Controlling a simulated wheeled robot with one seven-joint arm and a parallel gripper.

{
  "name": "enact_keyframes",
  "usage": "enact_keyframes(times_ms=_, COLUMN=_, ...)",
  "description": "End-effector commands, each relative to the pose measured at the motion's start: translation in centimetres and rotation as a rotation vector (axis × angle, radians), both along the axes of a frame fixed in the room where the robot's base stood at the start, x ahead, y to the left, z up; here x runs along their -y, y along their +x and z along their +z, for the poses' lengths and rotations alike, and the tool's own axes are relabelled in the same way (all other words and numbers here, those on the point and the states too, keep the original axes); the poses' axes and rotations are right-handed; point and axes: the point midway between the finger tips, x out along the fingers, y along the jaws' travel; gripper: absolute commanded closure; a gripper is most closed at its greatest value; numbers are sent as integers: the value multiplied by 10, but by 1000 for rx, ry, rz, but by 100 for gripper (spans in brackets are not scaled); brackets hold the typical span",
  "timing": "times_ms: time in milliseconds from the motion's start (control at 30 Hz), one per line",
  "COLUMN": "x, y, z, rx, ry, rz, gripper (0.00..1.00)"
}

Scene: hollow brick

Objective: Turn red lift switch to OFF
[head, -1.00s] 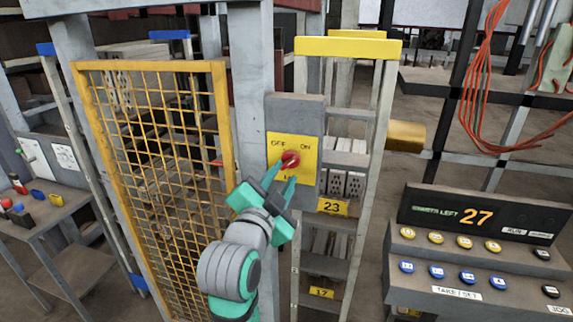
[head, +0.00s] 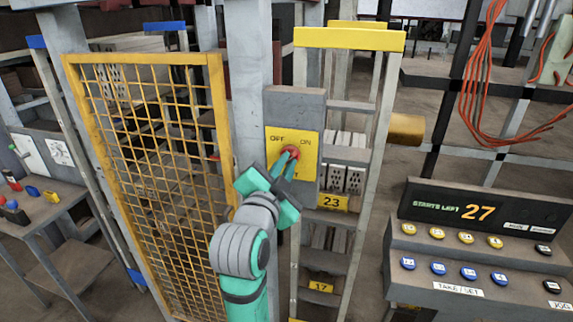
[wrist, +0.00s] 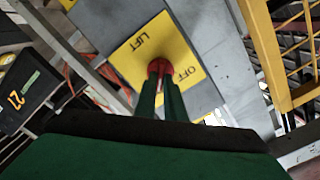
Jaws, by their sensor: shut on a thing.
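The red lift switch (head: 289,152) is a round red knob on a yellow plate (head: 308,168) marked OFF at upper left and ON at upper right. The plate is on a grey box on the post. My gripper (head: 286,162) reaches up from below, its green fingers shut on the knob. In the wrist view the red knob (wrist: 160,66) shows between and behind the fingertips, with LIFT and OFF readable on the plate. The fingers hide part of the knob, so I cannot tell which way it points.
A yellow mesh gate (head: 150,150) stands close left of my arm. A lift rack (head: 345,42) with a yellow top and numbered shelves stands right of the switch. A button console (head: 480,250) reading 27 is at the right. A small table (head: 45,215) is at far left.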

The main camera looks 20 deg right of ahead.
Motion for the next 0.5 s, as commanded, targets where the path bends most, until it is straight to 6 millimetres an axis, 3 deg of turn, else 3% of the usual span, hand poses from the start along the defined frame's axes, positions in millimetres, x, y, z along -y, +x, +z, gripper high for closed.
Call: enact_keyframes(times_ms=500, x=1, y=1, z=1, rx=-121, ry=-180, rz=0, gripper=100)
